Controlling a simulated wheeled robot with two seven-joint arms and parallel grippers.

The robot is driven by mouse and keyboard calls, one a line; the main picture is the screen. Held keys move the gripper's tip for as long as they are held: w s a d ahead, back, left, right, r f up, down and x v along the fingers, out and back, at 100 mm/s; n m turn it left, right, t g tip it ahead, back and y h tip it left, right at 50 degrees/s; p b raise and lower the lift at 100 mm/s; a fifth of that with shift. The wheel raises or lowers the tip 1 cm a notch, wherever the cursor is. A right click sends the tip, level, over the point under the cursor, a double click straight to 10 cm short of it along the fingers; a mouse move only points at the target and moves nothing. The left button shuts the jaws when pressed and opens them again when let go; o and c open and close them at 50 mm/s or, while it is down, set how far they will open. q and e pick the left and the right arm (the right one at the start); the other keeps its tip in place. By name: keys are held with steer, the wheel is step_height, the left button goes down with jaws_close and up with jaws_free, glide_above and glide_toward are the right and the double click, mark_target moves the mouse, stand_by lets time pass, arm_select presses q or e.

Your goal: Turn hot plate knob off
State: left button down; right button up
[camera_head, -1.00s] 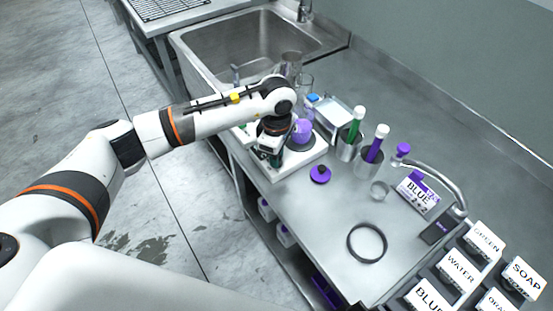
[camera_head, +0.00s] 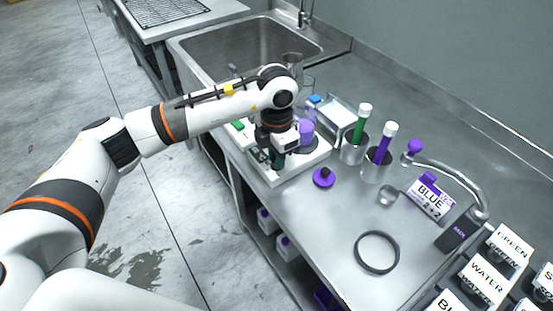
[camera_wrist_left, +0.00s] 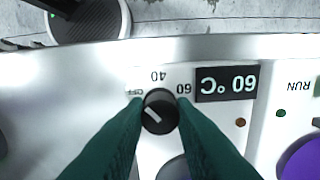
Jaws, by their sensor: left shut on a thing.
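The white hot plate unit (camera_head: 315,160) stands near the counter's front edge in the head view. My left gripper (camera_wrist_left: 159,107) has its green fingers on both sides of the knob, shut on it. In the head view the gripper (camera_head: 275,160) is over the unit's front and hides the knob. My right gripper is not in view.
A purple vessel (camera_head: 306,132) sits on the unit close to my gripper. A sink (camera_head: 250,45) lies behind.

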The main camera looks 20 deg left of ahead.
arm_select(q)
steer(key=shift+n+b, duration=0.6)
steer(key=shift+n, duration=1.1)
steer(key=shift+w, duration=0.1)
steer(key=c, duration=1.2)
jaws_free()
steer(key=shift+r, duration=0.1)
step_height(320, 180, up, 12)
steer(key=b, duration=0.2)
